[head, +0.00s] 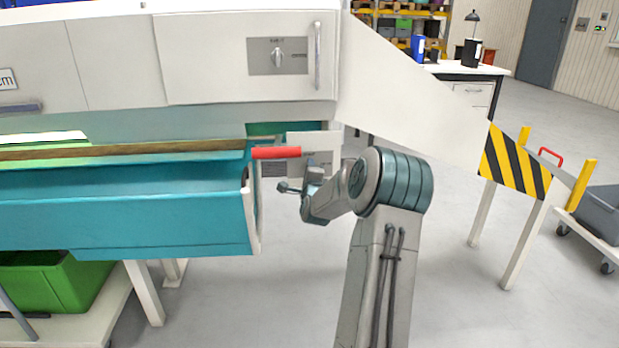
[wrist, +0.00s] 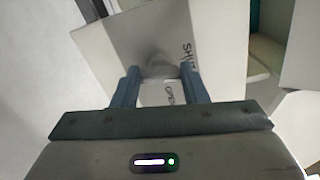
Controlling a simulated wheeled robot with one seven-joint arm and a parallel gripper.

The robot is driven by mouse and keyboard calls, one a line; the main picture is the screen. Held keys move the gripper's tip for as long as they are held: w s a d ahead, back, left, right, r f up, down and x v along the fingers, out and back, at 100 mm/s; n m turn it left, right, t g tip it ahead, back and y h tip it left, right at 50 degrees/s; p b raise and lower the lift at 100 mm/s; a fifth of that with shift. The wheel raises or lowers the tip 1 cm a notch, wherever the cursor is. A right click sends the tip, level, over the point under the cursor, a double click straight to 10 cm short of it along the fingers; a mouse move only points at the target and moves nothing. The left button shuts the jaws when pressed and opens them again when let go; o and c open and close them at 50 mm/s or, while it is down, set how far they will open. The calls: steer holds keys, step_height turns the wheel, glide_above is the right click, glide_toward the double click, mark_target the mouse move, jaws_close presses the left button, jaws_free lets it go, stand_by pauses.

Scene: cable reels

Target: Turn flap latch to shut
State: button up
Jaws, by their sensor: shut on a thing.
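The flap latch shows in the wrist view as a pale grey rounded knob (wrist: 160,68) on a white plate (wrist: 118,40). The plate has the words SHUT and OPEN printed to the right of and below the knob. My gripper (wrist: 158,78) has its two fingers on either side of the knob and is shut on it. Which way the knob points is hard to tell, since the fingers and shadow cover part of it. In the head view the white plate (head: 315,140) stands at the right end of the teal trough, and my wrist hides the latch.
A red handle (head: 276,153) sticks out just left of the plate. The teal trough (head: 120,215) fills the left. Above are a white panel with another knob (head: 278,58) and a vertical bar handle (head: 317,55). A striped guard (head: 514,160) stands right; floor between is clear.

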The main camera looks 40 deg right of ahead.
steer(key=shift+f+n+b, duration=0.1)
steer(key=shift+n+b, duration=0.4)
steer(key=shift+n, duration=0.6)
steer(key=o, duration=1)
steer(key=shift+c, duration=0.2)
steer(key=p+v, duration=0.3)
steer(key=v, duration=1.1)
steer(key=shift+w, duration=0.15)
